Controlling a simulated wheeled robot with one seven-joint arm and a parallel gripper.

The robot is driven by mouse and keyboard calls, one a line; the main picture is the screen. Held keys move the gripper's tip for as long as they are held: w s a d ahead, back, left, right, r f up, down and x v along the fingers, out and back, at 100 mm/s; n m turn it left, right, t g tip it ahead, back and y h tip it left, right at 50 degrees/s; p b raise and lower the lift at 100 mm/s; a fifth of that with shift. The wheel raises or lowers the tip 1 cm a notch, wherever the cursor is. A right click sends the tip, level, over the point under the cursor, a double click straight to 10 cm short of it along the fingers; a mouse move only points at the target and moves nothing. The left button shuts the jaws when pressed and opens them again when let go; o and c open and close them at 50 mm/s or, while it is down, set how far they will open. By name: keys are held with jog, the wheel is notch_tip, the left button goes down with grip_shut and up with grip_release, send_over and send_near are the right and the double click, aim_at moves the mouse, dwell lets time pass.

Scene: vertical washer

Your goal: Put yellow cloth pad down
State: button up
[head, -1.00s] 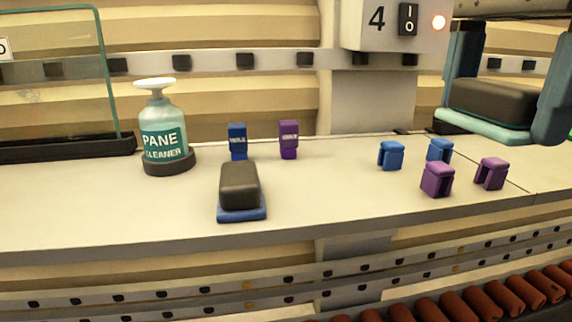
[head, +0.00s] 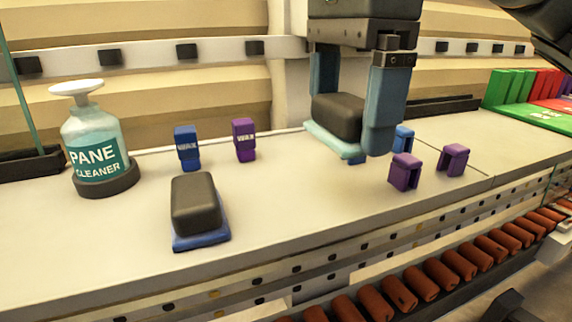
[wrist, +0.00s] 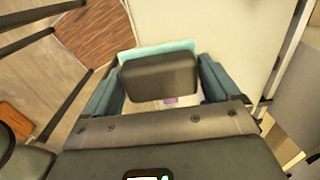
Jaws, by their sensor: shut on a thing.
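My gripper (head: 350,115) is shut on the dark grey grip block (head: 337,116) of a pad with a pale teal cloth base (head: 330,145). No yellow shows on this held pad in the frames. The pad is at the counter's back, right of the purple wax bottle; I cannot tell whether its base touches the counter. In the wrist view, the grey block (wrist: 158,78) sits between both fingers, with a teal edge (wrist: 155,50) beyond it. A second pad with a dark grey block (head: 196,203) and blue base (head: 202,239) rests on the counter, front left.
The pane cleaner bottle (head: 92,145), blue wax (head: 187,148) and purple wax (head: 244,139) stand left. Two purple clips (head: 405,172) (head: 453,160) and a partly hidden blue clip (head: 403,138) are right of my gripper. Rollers (head: 402,290) run below the front edge. Bare counter (head: 285,190) lies between.

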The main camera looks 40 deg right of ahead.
send_over(287, 200)
notch_tip(287, 200, down, 4)
jog(key=shift+r+p, duration=0.25)
jog(key=shift+p, duration=0.2)
jog(key=shift+f, duration=1.8)
jog(key=shift+f+b, duration=0.5)
jog(key=shift+b, duration=0.25)
jog(key=o, duration=1.1)
jog(key=shift+r, duration=0.1)
jog(key=shift+r+p, duration=0.15)
jog(key=shift+p, duration=0.3)
jog(key=shift+r+p, duration=0.3)
jog(key=shift+p, duration=0.5)
jog(key=shift+r, duration=0.25)
notch_tip(287, 200, up, 7)
jog(key=b, duration=0.1)
jog(key=shift+s+d+b, duration=0.2)
jog(key=shift+d+b, duration=0.1)
jog(key=shift+b, duration=0.1)
